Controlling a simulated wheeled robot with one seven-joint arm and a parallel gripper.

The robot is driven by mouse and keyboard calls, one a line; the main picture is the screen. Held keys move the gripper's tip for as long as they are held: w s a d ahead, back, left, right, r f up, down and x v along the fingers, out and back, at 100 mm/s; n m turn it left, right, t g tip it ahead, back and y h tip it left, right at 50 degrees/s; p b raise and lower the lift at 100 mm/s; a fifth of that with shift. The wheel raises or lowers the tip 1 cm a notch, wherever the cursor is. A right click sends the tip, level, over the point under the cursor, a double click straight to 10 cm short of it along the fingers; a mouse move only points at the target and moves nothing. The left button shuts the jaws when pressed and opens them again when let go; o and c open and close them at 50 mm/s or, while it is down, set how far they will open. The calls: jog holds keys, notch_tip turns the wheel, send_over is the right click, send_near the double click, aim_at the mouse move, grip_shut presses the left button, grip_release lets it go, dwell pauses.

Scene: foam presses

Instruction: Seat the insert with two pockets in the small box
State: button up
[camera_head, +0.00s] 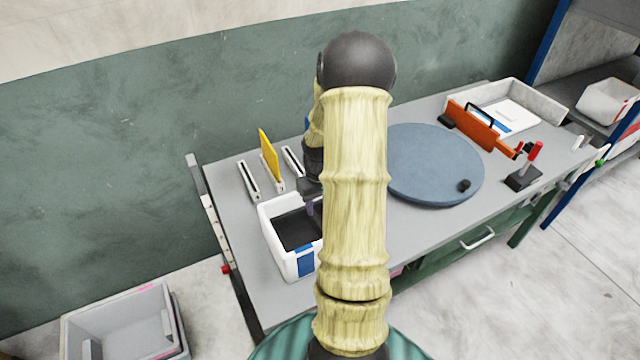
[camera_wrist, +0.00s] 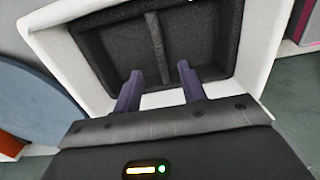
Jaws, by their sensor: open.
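The small box (camera_head: 282,258) is white with a blue label and stands at the left end of the table, partly hidden behind my arm. In the wrist view the box's white rim (camera_wrist: 252,60) frames a dark foam insert (camera_wrist: 153,50) with two pockets split by a divider. The insert lies inside the box. Whether it is fully down cannot be told. My gripper (camera_wrist: 160,82) is open, its two purple fingers apart over the near edge of the box and insert, with nothing seen between them. In the head view my arm hides most of the gripper.
A yellow sheet (camera_head: 268,153) stands upright in a slotted holder behind the box. A blue round turntable (camera_head: 430,165) lies to the right. Beyond it are an orange bar (camera_head: 473,125), a red-handled clamp (camera_head: 525,170) and a white tray (camera_head: 545,100). Grey bins (camera_head: 120,320) stand on the floor.

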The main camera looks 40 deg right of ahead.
notch_tip(320, 180, up, 8)
jog(key=shift+b, duration=0.35)
jog(key=shift+a, duration=0.1)
dwell(0.7)
jog(key=s+a+r+n+t, duration=0.1)
jog(key=s+a+r, duration=0.1)
jog(key=a, duration=1)
jog(key=s+a+r+n+t, duration=0.1)
jog(key=s+a, duration=0.4)
jog(key=a, duration=0.8)
jog(key=shift+a+r+n+t, duration=0.15)
jog(key=shift+r+n+t, duration=0.15)
jog(key=shift+r, duration=0.25)
jog(key=shift+c, duration=0.5)
